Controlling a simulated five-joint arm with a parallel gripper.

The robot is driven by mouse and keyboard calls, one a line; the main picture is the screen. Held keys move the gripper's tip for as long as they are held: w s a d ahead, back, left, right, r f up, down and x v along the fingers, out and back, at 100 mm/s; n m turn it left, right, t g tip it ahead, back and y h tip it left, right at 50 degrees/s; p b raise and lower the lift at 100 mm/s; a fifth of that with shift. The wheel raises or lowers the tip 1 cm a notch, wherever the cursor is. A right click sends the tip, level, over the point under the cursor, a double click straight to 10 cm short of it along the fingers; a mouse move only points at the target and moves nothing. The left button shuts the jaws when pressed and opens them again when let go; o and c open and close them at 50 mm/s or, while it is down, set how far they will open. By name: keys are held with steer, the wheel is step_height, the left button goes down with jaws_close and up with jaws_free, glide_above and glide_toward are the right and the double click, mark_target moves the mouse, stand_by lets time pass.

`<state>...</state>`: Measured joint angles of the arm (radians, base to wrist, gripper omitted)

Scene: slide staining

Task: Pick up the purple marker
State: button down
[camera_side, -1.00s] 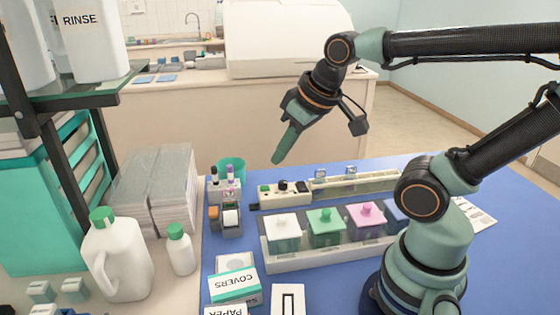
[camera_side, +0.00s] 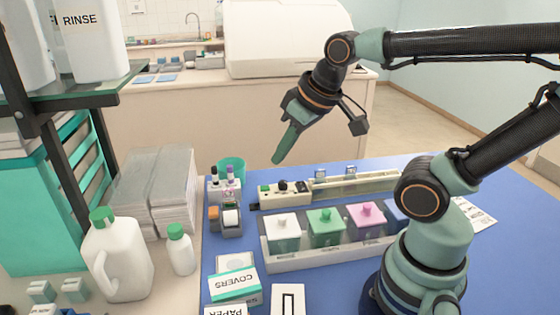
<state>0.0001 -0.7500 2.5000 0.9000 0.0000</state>
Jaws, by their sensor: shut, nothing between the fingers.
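A purple-capped marker (camera_side: 229,176) stands upright with other markers in a small white holder (camera_side: 223,195) on the blue mat, left of centre. A teal cup (camera_side: 232,166) stands right behind it. My gripper (camera_side: 278,160) is shut and empty. It points down in the air, to the right of the markers and apart from them. The marker's lower part is hidden by the holder.
A rack with white, green (camera_side: 326,228) and pink-lidded (camera_side: 367,214) staining jars stands in front of my gripper. White bottles (camera_side: 118,258) and slide boxes (camera_side: 236,286) are at left and front.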

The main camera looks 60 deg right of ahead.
stand_by(0.4)
steer(key=c, duration=0.7)
jaws_free()
